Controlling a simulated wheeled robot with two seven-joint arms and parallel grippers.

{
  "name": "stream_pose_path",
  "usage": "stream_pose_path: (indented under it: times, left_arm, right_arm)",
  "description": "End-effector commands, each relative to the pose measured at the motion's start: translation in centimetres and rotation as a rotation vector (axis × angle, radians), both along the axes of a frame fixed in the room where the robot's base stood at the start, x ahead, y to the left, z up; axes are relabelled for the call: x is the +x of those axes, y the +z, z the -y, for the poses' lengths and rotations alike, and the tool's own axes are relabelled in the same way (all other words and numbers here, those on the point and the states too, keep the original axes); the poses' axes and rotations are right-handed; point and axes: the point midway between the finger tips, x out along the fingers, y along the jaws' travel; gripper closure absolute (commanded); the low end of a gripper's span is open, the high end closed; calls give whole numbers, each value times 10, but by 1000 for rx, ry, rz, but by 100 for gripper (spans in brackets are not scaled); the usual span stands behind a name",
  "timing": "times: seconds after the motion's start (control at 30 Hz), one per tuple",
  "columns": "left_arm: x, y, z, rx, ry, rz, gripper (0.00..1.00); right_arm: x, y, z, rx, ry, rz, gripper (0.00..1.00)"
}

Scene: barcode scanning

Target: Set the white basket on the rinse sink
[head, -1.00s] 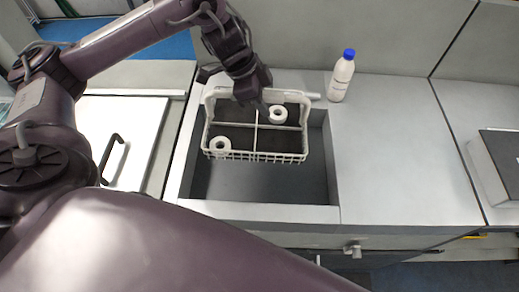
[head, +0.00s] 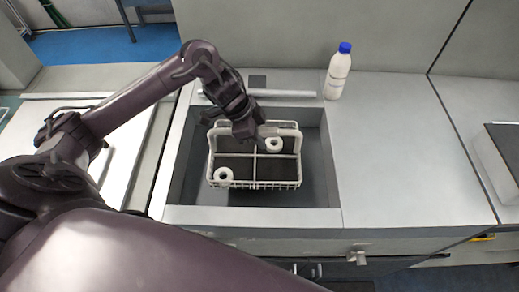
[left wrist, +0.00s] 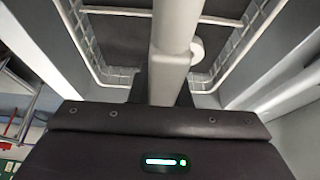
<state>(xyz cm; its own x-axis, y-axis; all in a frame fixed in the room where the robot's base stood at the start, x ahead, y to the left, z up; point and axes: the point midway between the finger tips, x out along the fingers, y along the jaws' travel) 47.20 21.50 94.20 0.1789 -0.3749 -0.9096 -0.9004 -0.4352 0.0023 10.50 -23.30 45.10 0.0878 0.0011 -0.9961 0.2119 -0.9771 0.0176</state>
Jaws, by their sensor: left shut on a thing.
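The white basket (head: 243,184) shows in the head view within the opening of the rinse sink (head: 330,190). It is upright, with dividers and two white ring-shaped items (head: 223,174) inside. My left gripper (head: 252,134) is shut on the basket's top handle, at its middle. In the left wrist view the handle bar (left wrist: 172,45) runs up from the gripper, with the wire basket sides around it. I cannot tell whether the basket bottom touches the sink floor. My right gripper is not in view.
A white bottle with a blue cap (head: 338,72) stands on the counter behind the sink's right corner. The counter to the right of the sink (head: 400,150) is clear. A dark-topped box (head: 505,150) sits at the far right.

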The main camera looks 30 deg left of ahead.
Motion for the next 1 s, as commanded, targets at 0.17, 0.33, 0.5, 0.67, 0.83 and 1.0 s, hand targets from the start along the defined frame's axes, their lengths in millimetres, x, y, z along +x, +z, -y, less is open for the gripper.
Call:
stream_pose_path:
  times: [0.17,0.33,0.5,0.67,0.83,1.0]
  left_arm:
    - [1,-13,0,-1,0,4,100]
    - [0,-33,0,0,2,-1,100]
    - [1,-54,0,-1,1,3,100]
    - [2,-57,0,-1,0,5,100]
    - [2,-57,0,-1,0,5,100]
    - [1,-62,0,-1,-1,5,100]
  right_arm:
    - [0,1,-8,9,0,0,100]
    - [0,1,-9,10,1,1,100]
    - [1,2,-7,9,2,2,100]
    - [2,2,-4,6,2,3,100]
    - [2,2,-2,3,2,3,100]
    - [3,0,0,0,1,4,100]
